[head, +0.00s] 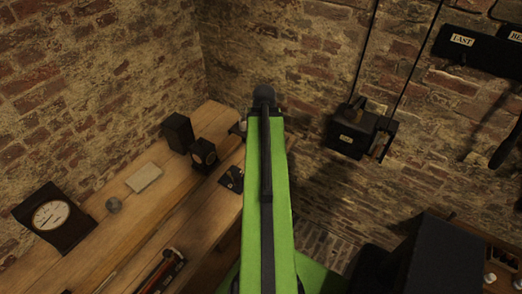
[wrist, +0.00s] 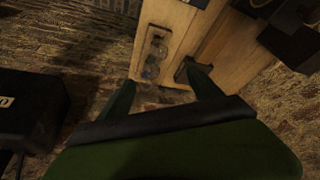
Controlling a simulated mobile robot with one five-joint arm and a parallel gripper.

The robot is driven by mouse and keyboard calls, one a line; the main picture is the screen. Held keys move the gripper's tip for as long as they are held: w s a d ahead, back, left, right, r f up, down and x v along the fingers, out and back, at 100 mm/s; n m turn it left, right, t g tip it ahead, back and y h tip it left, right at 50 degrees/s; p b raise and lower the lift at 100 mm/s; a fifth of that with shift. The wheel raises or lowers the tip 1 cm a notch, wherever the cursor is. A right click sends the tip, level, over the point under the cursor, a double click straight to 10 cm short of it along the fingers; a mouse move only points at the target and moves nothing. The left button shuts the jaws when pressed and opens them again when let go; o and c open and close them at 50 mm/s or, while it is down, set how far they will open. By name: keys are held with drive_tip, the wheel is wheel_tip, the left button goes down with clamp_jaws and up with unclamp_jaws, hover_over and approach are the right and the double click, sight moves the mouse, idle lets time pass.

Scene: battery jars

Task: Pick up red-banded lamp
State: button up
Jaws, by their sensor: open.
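No lamp with a clear red band can be made out. In the wrist view, small glassy round things (wrist: 152,70) sit in a pale strip at the end of a wooden bench (wrist: 180,28); they may be lamps, but they are too dim to tell. My gripper (wrist: 160,92) is open, its two green fingers apart with nothing between them. The glassy things show beyond the fingertips, apart from them. In the head view my green arm stretches toward the corner and hides part of the bench; my gripper cannot be made out there.
The wooden bench (head: 190,220) holds a dial instrument (head: 52,215), dark boxes (head: 178,133) and a dark rod-like thing with red (head: 160,272). A labelled black box (head: 352,136) hangs on the brick wall. A large black box (head: 440,262) stands right.

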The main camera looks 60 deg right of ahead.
drive_tip(key=b+x, duration=1)
drive_tip(key=x, duration=0.2)
drive_tip(key=shift+a+f+b, duration=0.15)
drive_tip(key=shift+b, duration=0.2)
drive_tip(key=b+x, duration=0.4)
drive_tip(key=x, duration=0.1)
drive_tip(key=shift+d+f+b, duration=0.1)
drive_tip(key=shift+d+b, duration=0.1)
drive_tip(key=shift+b, duration=0.2)
drive_tip(key=shift+r, duration=0.2)
clamp_jaws()
